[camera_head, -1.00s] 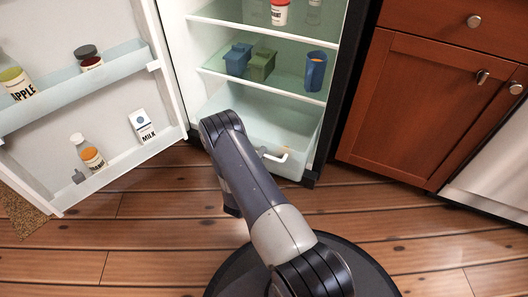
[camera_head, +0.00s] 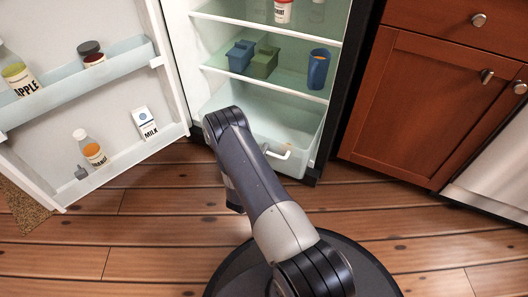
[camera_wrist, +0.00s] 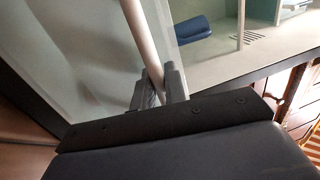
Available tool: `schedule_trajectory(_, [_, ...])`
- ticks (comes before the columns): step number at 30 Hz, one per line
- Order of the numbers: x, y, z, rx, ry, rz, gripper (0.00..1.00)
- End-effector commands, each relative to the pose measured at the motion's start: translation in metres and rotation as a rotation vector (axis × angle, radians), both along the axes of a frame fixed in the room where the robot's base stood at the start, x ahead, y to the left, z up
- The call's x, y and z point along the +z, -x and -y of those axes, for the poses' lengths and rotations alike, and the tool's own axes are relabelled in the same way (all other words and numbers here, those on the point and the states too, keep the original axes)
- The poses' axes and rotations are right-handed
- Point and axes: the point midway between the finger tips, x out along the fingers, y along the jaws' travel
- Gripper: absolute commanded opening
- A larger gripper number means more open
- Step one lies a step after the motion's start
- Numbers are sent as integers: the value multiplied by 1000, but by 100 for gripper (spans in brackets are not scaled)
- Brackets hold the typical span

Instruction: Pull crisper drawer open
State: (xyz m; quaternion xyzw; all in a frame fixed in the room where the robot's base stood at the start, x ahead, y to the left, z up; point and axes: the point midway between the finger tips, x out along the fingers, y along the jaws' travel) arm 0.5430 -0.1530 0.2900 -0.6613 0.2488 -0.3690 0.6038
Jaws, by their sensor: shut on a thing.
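The crisper drawer (camera_head: 304,158) is a pale translucent bin at the bottom of the open fridge. Its interior shows from above, with a small orange item (camera_head: 287,147) inside. The right end of its white handle (camera_head: 280,153) shows beside my arm. In the wrist view my gripper (camera_wrist: 158,84) is shut on the white handle bar (camera_wrist: 139,38), which runs up between the two fingers. In the head view my arm hides the gripper and the handle's left part.
The fridge door (camera_head: 120,25) stands open at left, with bottles and a milk carton on its racks. Blue and green bins and a blue cup (camera_head: 318,68) sit on the shelf above the drawer. Wooden cabinets (camera_head: 410,110) stand at right. The wooden floor in front is clear.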

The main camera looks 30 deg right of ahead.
Motion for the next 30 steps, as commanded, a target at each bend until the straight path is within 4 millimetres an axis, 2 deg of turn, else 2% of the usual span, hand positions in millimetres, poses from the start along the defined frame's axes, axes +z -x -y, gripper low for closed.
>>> schedule_trajectory(8, [0, -20, 26, -1, 0, 0, 0])
schedule_trajectory(15, [0, -20, 25, 1, 0, -2, 0])
schedule_trajectory(16, [0, -20, 25, 1, 0, -2, 15])
schedule_trajectory(17, [0, -20, 25, 1, 0, -2, 16])
schedule_trajectory(25, [0, -19, 23, 2, -1, -1, 16])
schedule_trajectory(30, [-3, -6, 6, 4, -1, -6, 16])
